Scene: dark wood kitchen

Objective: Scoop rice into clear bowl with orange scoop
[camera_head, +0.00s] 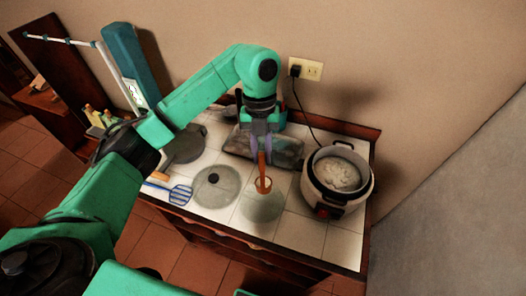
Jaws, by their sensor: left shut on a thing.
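My left gripper (261,152) points down over the counter and is shut on the handle of the orange scoop (263,183). The scoop hangs upright, with its ring-shaped lower end just over or at the back edge of the clear bowl (262,209); I cannot tell if they touch. The bowl is see-through and looks greenish on the white tiles. White rice (338,174) lies in the open rice cooker (325,205), to the right of the bowl and gripper. I cannot tell whether the scoop holds any rice. My right gripper is not in view.
A round glass lid (215,186) lies left of the bowl. A blue slotted spatula (180,194) lies near the left front edge. A dark pan (185,146) and a grey block-like object (286,152) stand behind. The cooker's cord runs to a wall outlet (312,70).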

